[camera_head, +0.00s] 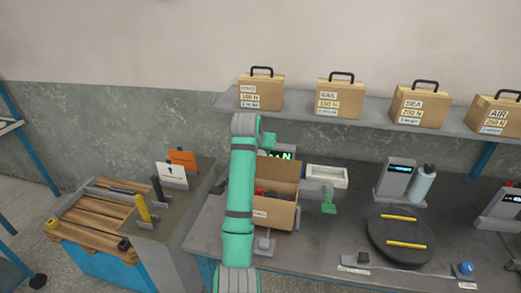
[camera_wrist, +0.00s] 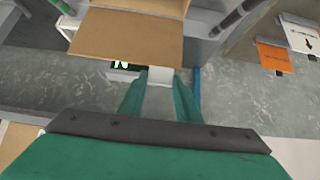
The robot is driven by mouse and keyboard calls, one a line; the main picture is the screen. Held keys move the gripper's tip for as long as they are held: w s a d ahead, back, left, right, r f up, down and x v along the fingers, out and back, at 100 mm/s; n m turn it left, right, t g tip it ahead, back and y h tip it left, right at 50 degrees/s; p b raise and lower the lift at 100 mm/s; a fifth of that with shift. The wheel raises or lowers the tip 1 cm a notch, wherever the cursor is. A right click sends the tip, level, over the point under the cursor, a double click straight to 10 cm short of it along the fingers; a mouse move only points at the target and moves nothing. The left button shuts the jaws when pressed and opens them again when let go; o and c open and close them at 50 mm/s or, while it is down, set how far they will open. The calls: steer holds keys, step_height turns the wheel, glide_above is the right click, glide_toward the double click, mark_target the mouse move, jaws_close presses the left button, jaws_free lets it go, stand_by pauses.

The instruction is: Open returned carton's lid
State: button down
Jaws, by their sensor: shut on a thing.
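The returned carton (camera_head: 272,214) is a brown box on the grey bench in the head view, with dark and red contents showing inside. Its lid (camera_head: 281,170) stands raised at the back of the box. The lid also shows as a brown panel in the wrist view (camera_wrist: 125,37). My gripper (camera_head: 268,141) is behind the lid's upper edge, partly hidden by my arm. In the wrist view, my gripper's teal fingers (camera_wrist: 160,82) close on a pale tab at the lid's edge.
A green display (camera_head: 284,156) stands close behind the carton. A white tray (camera_head: 327,176) and a green-handled tool (camera_head: 328,200) are to its right. A round dark turntable (camera_head: 400,233) lies farther right. Several closed cartons stand on the shelf (camera_head: 300,107) above.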

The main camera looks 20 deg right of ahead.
steer(key=shift+r, duration=0.3)
steer(key=c, duration=1.5)
jaws_free()
steer(key=shift+d, duration=0.1)
steer(key=shift+o, duration=1.1)
steer(key=shift+f, duration=0.15)
steer(key=v, duration=1.1)
steer(key=shift+w+a+f, duration=0.1)
steer(key=shift+a+f, duration=0.05)
steer(key=shift+a, duration=0.05)
